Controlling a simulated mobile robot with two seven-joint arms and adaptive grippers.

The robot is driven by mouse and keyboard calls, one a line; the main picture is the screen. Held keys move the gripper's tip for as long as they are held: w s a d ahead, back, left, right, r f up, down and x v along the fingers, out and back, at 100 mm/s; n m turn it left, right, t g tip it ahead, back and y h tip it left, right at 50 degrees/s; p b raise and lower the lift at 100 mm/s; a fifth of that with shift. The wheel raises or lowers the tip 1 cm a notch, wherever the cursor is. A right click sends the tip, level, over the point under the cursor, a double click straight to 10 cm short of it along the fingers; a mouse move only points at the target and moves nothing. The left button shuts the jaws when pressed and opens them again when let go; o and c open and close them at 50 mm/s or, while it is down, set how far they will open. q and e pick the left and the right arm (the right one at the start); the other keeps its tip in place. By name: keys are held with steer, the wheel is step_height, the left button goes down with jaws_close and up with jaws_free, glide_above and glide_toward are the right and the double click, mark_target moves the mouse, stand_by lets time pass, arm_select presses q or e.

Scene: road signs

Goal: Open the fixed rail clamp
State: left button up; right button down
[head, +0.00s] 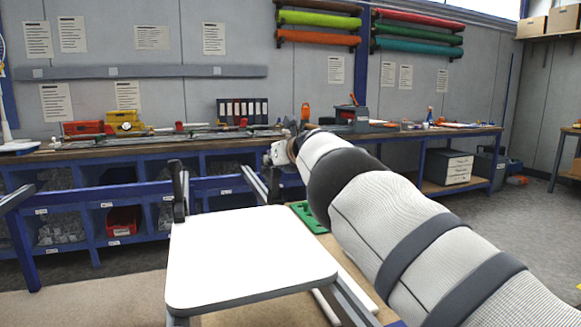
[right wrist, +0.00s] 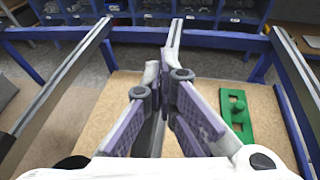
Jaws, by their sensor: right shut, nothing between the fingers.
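My right gripper (right wrist: 166,88) is shut and empty in the right wrist view. Its purple-padded fingers point forward, above a pale bar (right wrist: 174,42) running away below them. I cannot tell whether they touch it. In the head view my right arm reaches forward, and its wrist (head: 279,153) is beyond the white board. Dark upright parts (head: 179,190) stand at the board's far left corner, beside a rail; they may belong to a clamp, but I cannot tell which is the fixed rail clamp or whether it is open. My left gripper is out of view.
A flat white board (head: 245,260) fills the near middle. A blue frame bar (right wrist: 130,35) crosses ahead. A long workbench (head: 100,150) with bins stands behind. Grey floor is clear at right.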

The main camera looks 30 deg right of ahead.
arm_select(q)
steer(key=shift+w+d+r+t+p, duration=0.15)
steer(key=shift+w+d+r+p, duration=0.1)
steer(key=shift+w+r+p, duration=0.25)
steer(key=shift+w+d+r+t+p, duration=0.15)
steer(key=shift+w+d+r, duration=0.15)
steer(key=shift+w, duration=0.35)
arm_select(e)
steer(key=s+d+r, duration=0.1)
steer(key=s+r, duration=0.1)
steer(key=r, duration=0.4)
steer(key=s+d+r, duration=0.1)
steer(key=r, duration=0.6)
steer(key=shift+s+r, duration=0.2)
steer(key=shift+s, duration=0.15)
